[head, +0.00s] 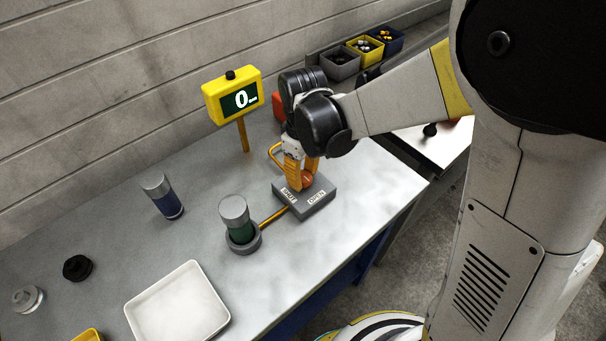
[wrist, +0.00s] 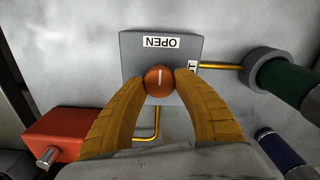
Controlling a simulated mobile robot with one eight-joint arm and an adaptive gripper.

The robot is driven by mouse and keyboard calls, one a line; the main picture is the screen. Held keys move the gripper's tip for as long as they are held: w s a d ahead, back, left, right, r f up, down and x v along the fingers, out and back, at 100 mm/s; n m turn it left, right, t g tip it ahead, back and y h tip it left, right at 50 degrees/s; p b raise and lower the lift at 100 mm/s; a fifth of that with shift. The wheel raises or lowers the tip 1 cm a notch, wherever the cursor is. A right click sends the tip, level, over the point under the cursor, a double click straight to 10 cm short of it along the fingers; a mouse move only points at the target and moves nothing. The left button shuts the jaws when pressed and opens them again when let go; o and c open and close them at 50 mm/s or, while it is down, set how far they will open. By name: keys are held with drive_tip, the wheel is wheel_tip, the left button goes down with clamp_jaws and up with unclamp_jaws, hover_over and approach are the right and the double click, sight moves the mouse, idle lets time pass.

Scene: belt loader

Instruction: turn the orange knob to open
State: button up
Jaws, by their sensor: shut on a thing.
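The orange knob (wrist: 159,82) sits on a grey block (wrist: 215,45) with a label reading OPEN (wrist: 160,41) and a second label beside the knob, partly hidden by a finger in the wrist view. My gripper (wrist: 160,84) has its yellow fingers shut on the knob from both sides. The white line on the knob points toward the OPEN label in the wrist view. In the head view my gripper (head: 302,184) reaches down onto the grey block (head: 322,205), and the fingers cover most of the knob.
A yellow display (head: 236,97) reads 0 with a dash. A green-bodied canister (head: 236,218) stands in a grey ring, joined to the block by a yellow pipe. A blue canister (head: 163,196), a white tray (head: 178,306) and a red box (wrist: 66,133) are nearby.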

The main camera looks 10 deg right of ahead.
sight(304, 176)
drive_tip(key=o, duration=1.2)
wheel_tip(304, 176, up, 12)
